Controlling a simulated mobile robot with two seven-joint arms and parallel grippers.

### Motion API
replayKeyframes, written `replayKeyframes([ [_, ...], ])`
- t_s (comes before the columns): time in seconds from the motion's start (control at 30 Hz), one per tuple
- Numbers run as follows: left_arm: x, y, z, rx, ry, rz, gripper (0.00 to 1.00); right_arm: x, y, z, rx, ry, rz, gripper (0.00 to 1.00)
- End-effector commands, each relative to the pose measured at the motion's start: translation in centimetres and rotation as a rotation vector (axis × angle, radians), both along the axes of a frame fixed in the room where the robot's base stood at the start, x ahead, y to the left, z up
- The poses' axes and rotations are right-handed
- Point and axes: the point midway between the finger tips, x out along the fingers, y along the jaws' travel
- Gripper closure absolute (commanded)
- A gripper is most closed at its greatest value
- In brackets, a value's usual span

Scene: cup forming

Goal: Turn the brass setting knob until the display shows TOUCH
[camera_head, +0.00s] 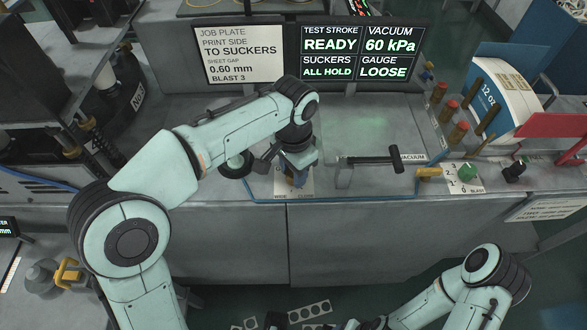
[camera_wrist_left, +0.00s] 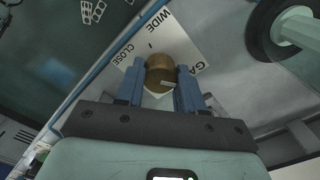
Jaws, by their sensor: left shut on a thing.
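The brass setting knob (camera_wrist_left: 160,73) sits on a white label plate (camera_wrist_left: 178,48) marked WIDE, CLOSE and GA, the rest of the word being hidden. My left gripper (camera_wrist_left: 160,88) is shut on the knob, with a blue finger on each side. In the head view, my left gripper (camera_head: 296,176) reaches down onto the console's front edge and mostly hides the knob. The display (camera_head: 360,52) reads GAUGE LOOSE, with READY, 60 kPa and ALL HOLD. My right gripper (camera_head: 368,324) is partly seen low at the bottom edge, away from the console.
A black T-handle (camera_head: 394,160) marked VACUUM stands right of my left gripper. Beyond it are a brass lever (camera_head: 428,173), a green knob (camera_head: 467,171) and several red-topped posts. A black handwheel (camera_head: 237,165) is close on the left. The job plate (camera_head: 243,54) stands behind.

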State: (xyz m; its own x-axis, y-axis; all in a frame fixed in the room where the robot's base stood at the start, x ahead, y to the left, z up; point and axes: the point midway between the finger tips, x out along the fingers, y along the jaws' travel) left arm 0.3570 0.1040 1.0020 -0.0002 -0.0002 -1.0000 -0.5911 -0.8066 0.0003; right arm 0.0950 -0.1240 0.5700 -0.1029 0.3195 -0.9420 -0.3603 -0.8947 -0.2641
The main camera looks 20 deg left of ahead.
Motion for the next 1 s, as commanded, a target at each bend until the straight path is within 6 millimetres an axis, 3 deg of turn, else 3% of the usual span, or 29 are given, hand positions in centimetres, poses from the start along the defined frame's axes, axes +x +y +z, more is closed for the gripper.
replayKeyframes([
  [1.0, 0.1, 0.0, 0.1, 0.001, -0.001, -0.631, 0.93, 2.2, 0.0, 4.7, 0.000, -0.026, 0.000, 0.37],
])
